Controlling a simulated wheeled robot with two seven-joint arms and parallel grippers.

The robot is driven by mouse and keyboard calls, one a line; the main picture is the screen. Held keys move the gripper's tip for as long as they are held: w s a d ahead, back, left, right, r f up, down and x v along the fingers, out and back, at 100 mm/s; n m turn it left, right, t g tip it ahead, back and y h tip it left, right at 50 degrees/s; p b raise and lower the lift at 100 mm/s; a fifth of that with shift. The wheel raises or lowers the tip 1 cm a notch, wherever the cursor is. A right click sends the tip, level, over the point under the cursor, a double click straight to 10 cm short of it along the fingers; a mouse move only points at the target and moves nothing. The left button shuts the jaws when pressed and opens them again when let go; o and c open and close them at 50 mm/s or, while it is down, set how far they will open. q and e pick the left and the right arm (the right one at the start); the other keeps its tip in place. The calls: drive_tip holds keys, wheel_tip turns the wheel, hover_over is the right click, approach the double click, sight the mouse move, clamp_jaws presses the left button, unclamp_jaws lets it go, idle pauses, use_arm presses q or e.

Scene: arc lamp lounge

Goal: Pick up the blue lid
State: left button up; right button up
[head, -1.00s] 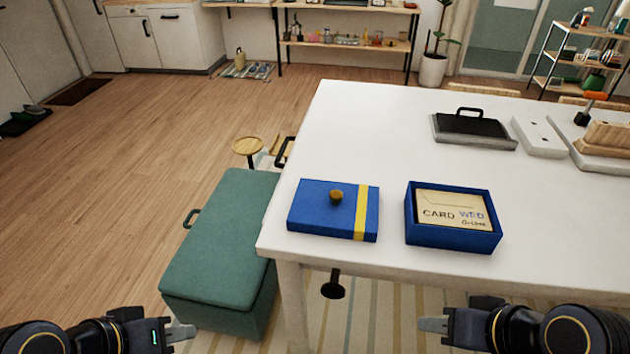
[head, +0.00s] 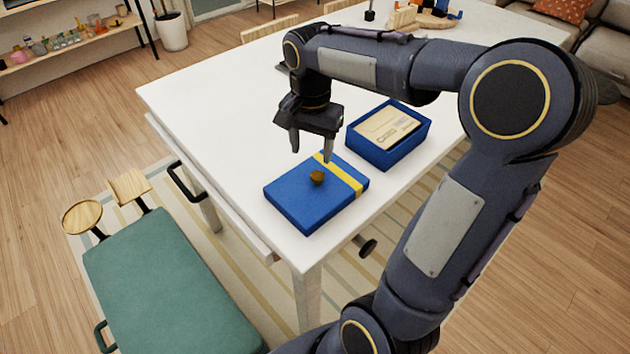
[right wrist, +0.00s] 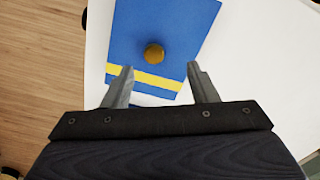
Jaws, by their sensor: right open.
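The blue lid (head: 302,201) lies flat on the white table near its corner, with a yellow stripe and a round brown knob (head: 317,178) on top. It also shows in the right wrist view (right wrist: 190,25), with its knob (right wrist: 154,53) ahead of the fingers. My right gripper (head: 311,150) is open and empty, pointing down above the lid's striped side. In the right wrist view its two fingers (right wrist: 161,90) stand apart, and the knob lies beyond their tips, roughly between their lines. My left gripper is not in view.
An open blue box (head: 381,152) with a card in it stands close beside the lid. The white table (head: 215,105) is bare to the left of my right gripper. A green bench (head: 165,285) and two round or square wooden pieces stand beside the table.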

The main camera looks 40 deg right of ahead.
sight(317, 175)
drive_tip(key=f, duration=0.2)
drive_tip(key=d+f, duration=0.1)
drive_tip(key=f, duration=0.4)
drive_tip(key=shift+s+d+f, duration=0.15)
drive_tip(key=shift+f, duration=0.2)
drive_tip(key=shift+c, duration=0.4)
clamp_jaws()
